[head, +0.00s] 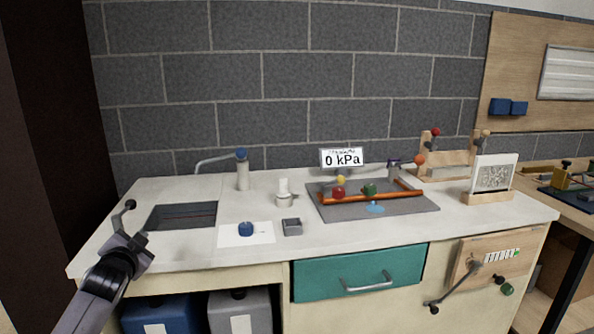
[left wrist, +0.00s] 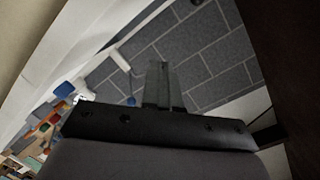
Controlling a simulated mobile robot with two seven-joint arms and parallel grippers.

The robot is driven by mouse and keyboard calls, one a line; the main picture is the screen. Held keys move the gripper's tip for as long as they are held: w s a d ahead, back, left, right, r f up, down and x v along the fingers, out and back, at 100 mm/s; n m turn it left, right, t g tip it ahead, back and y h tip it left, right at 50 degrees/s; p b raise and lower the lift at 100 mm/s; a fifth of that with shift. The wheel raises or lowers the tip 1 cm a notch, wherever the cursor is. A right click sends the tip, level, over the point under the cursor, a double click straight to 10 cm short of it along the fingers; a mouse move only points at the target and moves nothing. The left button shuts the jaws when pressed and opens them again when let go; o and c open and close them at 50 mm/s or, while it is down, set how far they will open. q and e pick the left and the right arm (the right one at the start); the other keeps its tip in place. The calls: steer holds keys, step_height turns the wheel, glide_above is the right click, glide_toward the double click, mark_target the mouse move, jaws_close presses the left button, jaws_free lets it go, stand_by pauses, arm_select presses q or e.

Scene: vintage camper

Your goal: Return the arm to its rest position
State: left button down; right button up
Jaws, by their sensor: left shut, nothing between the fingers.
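My left arm (head: 98,295) comes in from the lower left of the head view. My left gripper (head: 124,212) is in front of the left end of the counter, pointing up and away, close to the sink's left side. In the left wrist view, its fingers (left wrist: 162,85) are together with nothing between them. I cannot tell from the head view exactly how far it is from the counter edge. My right arm and gripper are not in view.
The white counter (head: 260,260) carries a sink (head: 180,216), a blue-capped tap (head: 242,170), a blue knob-like piece (head: 246,229) on a white sheet, and a grey tray (head: 420,206) with orange pipes. A teal drawer (head: 330,275) is shut. A dark panel (head: 40,150) rises at left.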

arm_select(q)
steer(key=s+d+f+n+h, duration=0.2)
steer(key=s+d+f, duration=0.4)
steer(key=f, duration=0.2)
steer(key=s+d+f+n+h, duration=0.1)
steer(key=s+d+f+h, duration=0.2)
steer(key=s+d+f, duration=0.4)
steer(key=s+d+f+g, duration=0.1)
steer(key=s+f, duration=0.3)
steer(key=s, duration=0.4)
steer(key=s+d+f+g+h, duration=0.1)
steer(key=s+d+f+g, duration=0.1)
steer(key=s, duration=0.6)
steer(key=s+d+f+n+g, duration=0.1)
steer(key=s+d+f+g, duration=0.1)
steer(key=s+d+f, duration=0.2)
steer(key=s+f, duration=0.2)
steer(key=s, duration=0.2)
steer(key=shift+s, duration=0.1)
